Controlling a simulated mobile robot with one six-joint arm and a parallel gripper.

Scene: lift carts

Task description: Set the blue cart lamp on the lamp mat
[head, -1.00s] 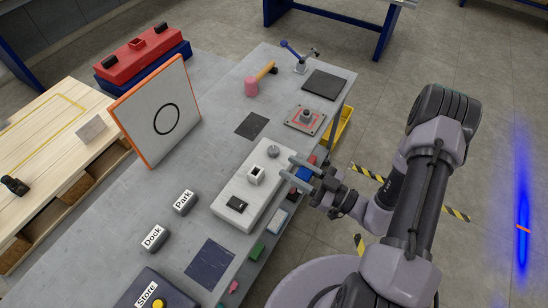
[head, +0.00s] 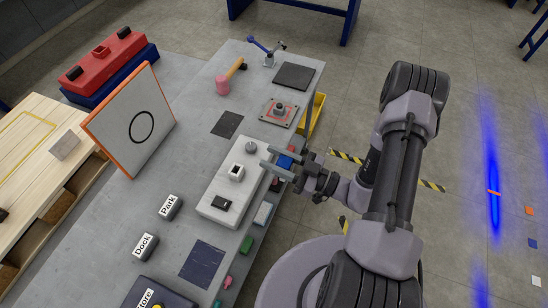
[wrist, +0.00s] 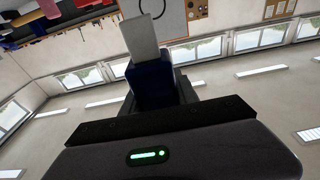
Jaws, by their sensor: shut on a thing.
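My gripper (head: 266,157) is shut on a blue block-like body, which I take to be the blue cart lamp (head: 285,161). It is beside the white box on the bench, toward the aisle. In the wrist view the lamp is a dark blue block (wrist: 152,85) between the fingers, with a pale grey upright part (wrist: 141,42) beyond it. Several flat dark patches lie on the bench: a navy one (head: 202,263) at the near end, a dark one (head: 227,124) mid-bench and a dark grey pad (head: 294,76) at the far end. I cannot tell which is the lamp mat.
The white box (head: 222,215) with a knob and switches stands close by my gripper. A white panel with a circle (head: 138,127), a pink mallet (head: 223,85), a red-edged plate (head: 278,112) and Park (head: 168,207) and Dock (head: 145,246) blocks stand on the bench. A yellow bin (head: 317,113) hangs beyond.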

